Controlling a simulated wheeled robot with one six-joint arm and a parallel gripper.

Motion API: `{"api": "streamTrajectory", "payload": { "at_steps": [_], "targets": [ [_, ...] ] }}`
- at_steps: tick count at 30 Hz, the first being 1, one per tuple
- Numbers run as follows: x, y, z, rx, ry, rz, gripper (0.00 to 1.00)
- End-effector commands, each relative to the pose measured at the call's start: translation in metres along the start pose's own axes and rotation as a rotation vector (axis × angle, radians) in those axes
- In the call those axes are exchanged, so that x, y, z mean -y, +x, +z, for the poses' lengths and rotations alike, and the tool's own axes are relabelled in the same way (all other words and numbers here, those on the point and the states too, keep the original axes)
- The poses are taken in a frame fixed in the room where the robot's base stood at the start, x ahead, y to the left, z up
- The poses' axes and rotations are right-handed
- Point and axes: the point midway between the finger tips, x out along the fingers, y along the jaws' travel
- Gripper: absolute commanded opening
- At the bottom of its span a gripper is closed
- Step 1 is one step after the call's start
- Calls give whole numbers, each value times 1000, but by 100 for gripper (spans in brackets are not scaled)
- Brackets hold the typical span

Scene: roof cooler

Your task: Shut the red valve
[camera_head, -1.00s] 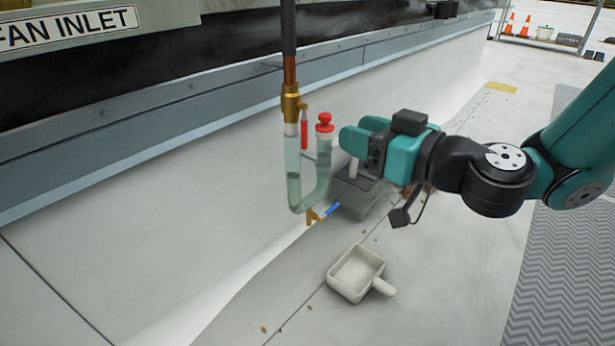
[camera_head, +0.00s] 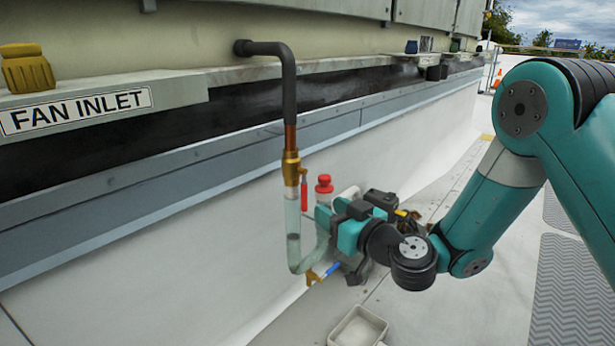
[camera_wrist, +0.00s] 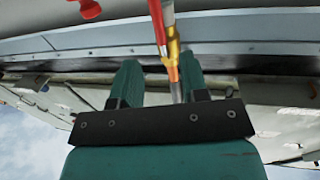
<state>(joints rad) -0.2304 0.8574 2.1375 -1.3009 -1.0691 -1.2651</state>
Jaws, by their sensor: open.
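The red valve handle (camera_head: 304,196) hangs down beside the brass valve body (camera_head: 291,168) on the vertical pipe. In the wrist view the red handle (camera_wrist: 158,24) and brass body (camera_wrist: 173,54) appear above and between the fingertips, with the pipe near the right finger. My gripper (camera_head: 334,224) is open and empty, to the right of and below the handle, beside the clear U-shaped tube (camera_head: 293,235). Its two teal fingers also show in the wrist view (camera_wrist: 158,82). I see no contact with the handle.
A red cap (camera_head: 324,184) tops the tube's other leg, close above my gripper. A blue-handled tap (camera_head: 330,269) sits at the tube's bottom. The wall ledge (camera_head: 190,92) runs behind.

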Motion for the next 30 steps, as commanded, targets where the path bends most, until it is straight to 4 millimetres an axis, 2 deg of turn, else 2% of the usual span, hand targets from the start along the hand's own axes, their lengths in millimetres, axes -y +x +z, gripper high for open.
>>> {"api": "streamTrajectory", "payload": {
  "at_steps": [1,6,12,18,26,27,30],
  "targets": [
    [1,11,-6,-1,-4,-4,41],
    [2,43,-3,-1,-4,-5,41],
    [1,70,0,-1,-2,-3,41],
    [0,81,1,1,1,-1,41],
    [0,82,1,2,0,0,41],
    [0,82,1,2,0,0,38],
    [0,82,1,1,0,0,16]
  ]
}}
